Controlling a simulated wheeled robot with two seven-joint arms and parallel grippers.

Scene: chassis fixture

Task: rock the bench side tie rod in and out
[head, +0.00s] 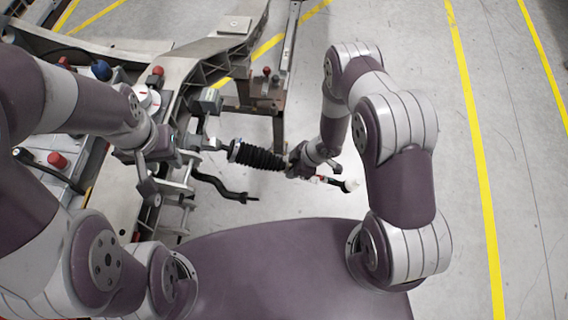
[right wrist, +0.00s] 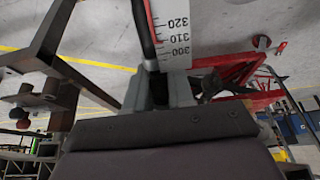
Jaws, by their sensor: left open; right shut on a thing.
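The tie rod runs from a black ribbed bellows (head: 258,156) at the fixture out to a pale rod end (head: 350,185) on the right. My right gripper (head: 306,164) is shut on the rod just outside the bellows. In the right wrist view the gripper (right wrist: 160,92) closes around the dark rod (right wrist: 144,35), which carries a red line. A white scale (right wrist: 176,40) marked 300 to 320 stands beside the rod. My left gripper (head: 168,168) is open at the left, by the fixture's inner end. What lies between its fingers is hard to make out.
The pale metal chassis fixture (head: 130,46) fills the upper left. A black bent bar (head: 220,187) sits below the bellows. A brown stand (head: 262,92) with red knobs stands behind it. Grey floor with yellow lines (head: 470,130) is clear at right.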

